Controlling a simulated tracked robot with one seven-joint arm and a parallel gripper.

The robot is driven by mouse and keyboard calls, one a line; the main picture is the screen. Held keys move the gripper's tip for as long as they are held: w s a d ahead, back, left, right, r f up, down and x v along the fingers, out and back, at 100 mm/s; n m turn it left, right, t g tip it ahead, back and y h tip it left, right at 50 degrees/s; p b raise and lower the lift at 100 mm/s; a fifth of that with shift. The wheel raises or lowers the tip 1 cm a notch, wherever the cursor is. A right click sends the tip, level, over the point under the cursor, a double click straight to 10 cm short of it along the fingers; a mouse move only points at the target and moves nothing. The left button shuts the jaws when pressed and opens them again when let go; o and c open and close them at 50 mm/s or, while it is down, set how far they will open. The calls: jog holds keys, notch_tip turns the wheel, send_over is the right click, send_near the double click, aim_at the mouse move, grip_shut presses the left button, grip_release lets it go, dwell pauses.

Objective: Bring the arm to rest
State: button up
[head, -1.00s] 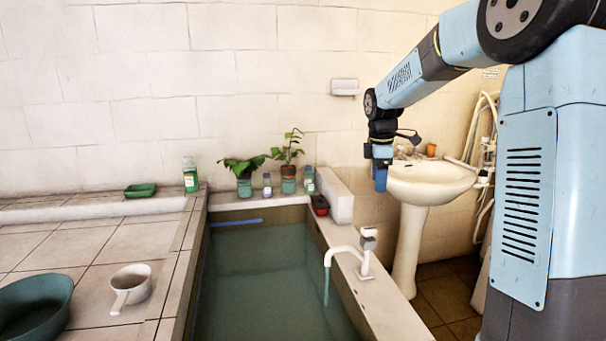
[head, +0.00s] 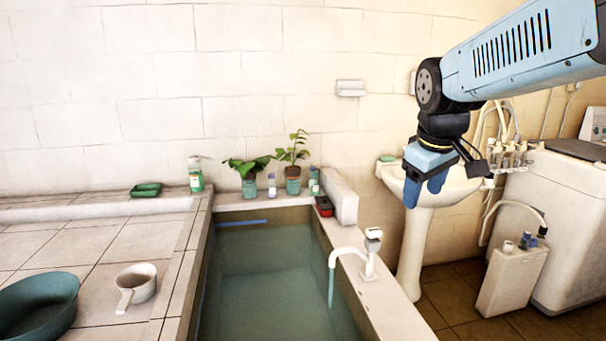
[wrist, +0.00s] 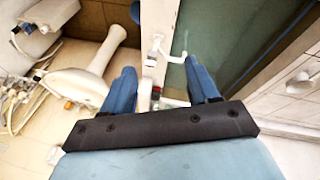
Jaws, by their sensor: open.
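My gripper (head: 426,190) hangs from my arm at the right of the head view, with its blue fingers pointing down in front of the white pedestal washbasin (head: 423,222). In the wrist view my gripper (wrist: 163,88) shows two blue fingers spread apart with nothing between them. It is open and empty. My arm reaches in from the upper right and hides part of the basin's bowl and the wall behind it.
A water-filled tub (head: 270,285) with a white tap (head: 357,255) lies in the middle. Potted plants (head: 293,160) stand on its back ledge. A white ladle (head: 136,287) and green basin (head: 40,308) are left. A washing machine (head: 555,225) stands at the right.

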jog(key=s+f+m+t, duration=0.1)
jog(key=s+m, duration=0.4)
jog(key=s, duration=0.6)
jog(key=shift+s+d+f+m+t+y, duration=0.2)
jog(key=shift+d+f+m+t+y, duration=0.2)
jog(key=shift+f, duration=0.5)
